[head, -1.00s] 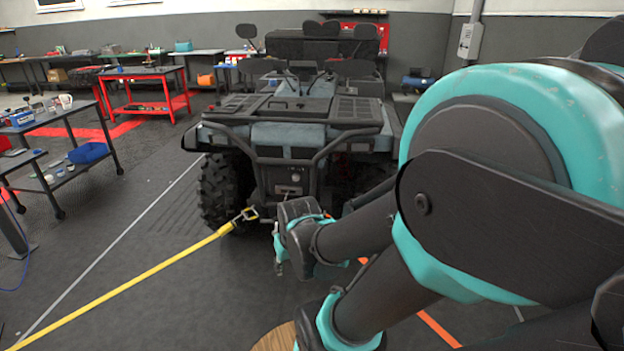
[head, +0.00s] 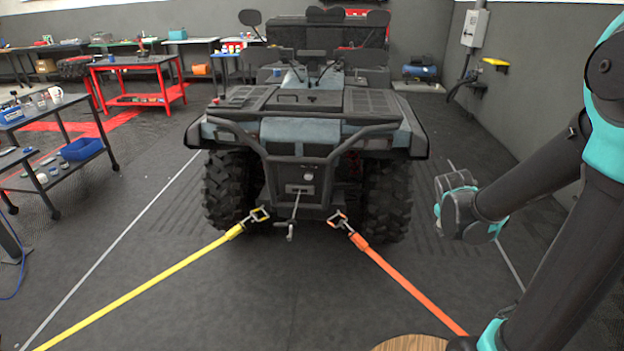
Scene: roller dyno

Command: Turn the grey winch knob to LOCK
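The quad bike (head: 300,130) faces me in the middle of the head view. A small light grey round spot (head: 308,177), which may be the winch knob, shows on its front winch panel (head: 300,189). It is too small to read its setting or any LOCK mark. A winch hook (head: 290,231) hangs below the panel. The end of my arm with my gripper (head: 440,210) is to the right of the quad bike, clear of the winch in the picture. The fingers are not clearly visible, so I cannot tell their opening.
A yellow strap (head: 150,287) and an orange strap (head: 410,293) run from the quad bike's front across the floor towards me. A red workbench (head: 135,62) and a dark cart (head: 60,104) stand at the left. A round wooden top (head: 410,343) shows at the bottom edge.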

